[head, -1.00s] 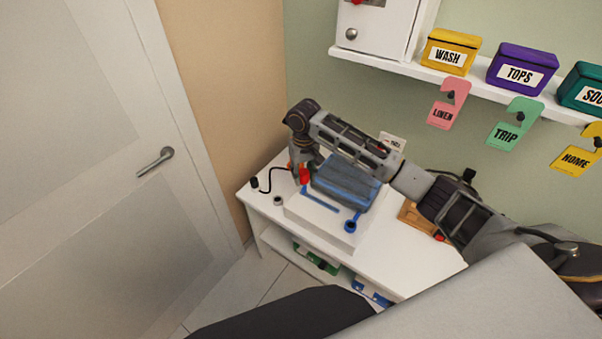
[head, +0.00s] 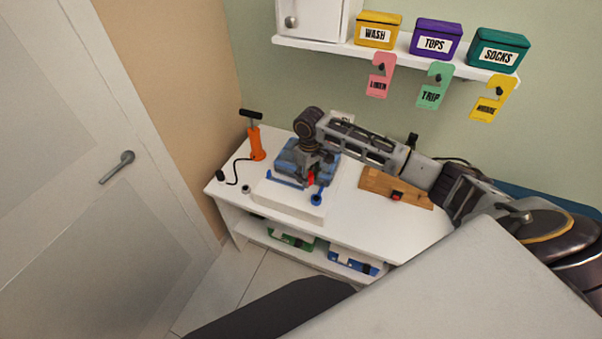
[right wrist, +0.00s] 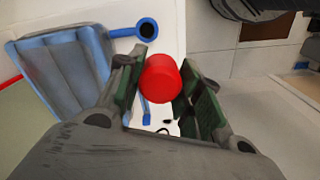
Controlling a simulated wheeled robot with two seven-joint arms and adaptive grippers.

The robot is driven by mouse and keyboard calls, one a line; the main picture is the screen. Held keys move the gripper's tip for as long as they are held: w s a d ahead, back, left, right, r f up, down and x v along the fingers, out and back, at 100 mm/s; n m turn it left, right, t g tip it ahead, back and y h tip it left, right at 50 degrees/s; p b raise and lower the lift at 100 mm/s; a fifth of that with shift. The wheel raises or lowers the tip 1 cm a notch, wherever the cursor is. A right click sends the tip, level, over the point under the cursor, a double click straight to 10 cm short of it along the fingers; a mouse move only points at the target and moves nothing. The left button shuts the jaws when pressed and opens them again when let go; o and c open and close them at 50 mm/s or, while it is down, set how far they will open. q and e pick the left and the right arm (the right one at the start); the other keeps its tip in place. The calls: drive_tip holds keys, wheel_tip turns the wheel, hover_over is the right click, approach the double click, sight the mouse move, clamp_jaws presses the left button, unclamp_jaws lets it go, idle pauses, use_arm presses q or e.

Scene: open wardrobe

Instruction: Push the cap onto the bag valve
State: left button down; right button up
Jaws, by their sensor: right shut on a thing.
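The blue bag (head: 290,157) lies on a low white block (head: 272,196) on the white bench. Its valve, a blue ring with a dark opening (head: 316,199), sits off the bag's front right and also shows in the right wrist view (right wrist: 147,29). My right gripper (head: 309,176) is shut on the red cap (right wrist: 160,78), which sticks out between the fingertips. The cap (head: 311,179) is just behind the valve in the head view and appears apart from it. Its height above the block is hard to tell. My left gripper is not in view.
An orange pump (head: 256,143) with a black hose stands at the bench's back left. A wooden piece with a red button (head: 396,195) lies right of the block. Green and blue packs (head: 352,260) lie on the lower shelf. The bench's front right is clear.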

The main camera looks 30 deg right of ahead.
drive_tip(key=shift+s+d+f+n+p, duration=0.15)
drive_tip(key=shift+d+f+n, duration=0.35)
drive_tip(key=shift+n, duration=2.25)
drive_tip(key=shift+s+d+f+n+p, duration=0.2)
drive_tip(key=shift+d+n, duration=0.55)
drive_tip(key=shift+n, duration=2.05)
drive_tip(key=shift+s+d+f+n+p, duration=0.1)
drive_tip(key=shift+d+f+n, duration=0.4)
drive_tip(key=shift+n, duration=2.25)
drive_tip(key=shift+d+r, duration=0.1)
drive_tip(key=shift+r, duration=0.05)
drive_tip(key=shift+f+b, duration=0.55)
drive_tip(key=shift+f, duration=2.35)
drive_tip(key=shift+p, duration=1.3)
drive_tip(key=shift+f, duration=0.2)
